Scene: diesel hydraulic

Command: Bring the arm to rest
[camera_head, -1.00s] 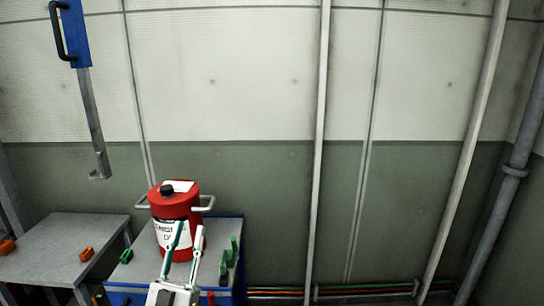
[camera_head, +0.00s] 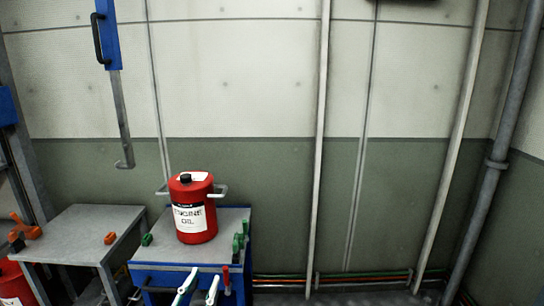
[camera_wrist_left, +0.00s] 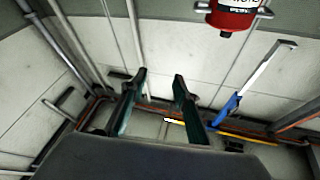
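My left gripper (camera_head: 198,287) shows at the bottom edge of the head view, below and in front of the red engine oil can (camera_head: 194,210). Its two fingers are spread apart with nothing between them. In the left wrist view the open fingers (camera_wrist_left: 161,77) also frame only empty space, and part of the red can (camera_wrist_left: 233,17) shows upside down at the top. The can stands upright on the blue cabinet's grey top, apart from the gripper. My right gripper is in neither current view.
The blue cabinet (camera_head: 154,252) carries green clips (camera_head: 240,240) and a red lever (camera_head: 226,279) at its right. A grey table (camera_head: 70,228) with orange parts stands to its left. A blue-handled metal bar (camera_head: 119,100) hangs above. Pipes (camera_head: 450,160) run down the right wall.

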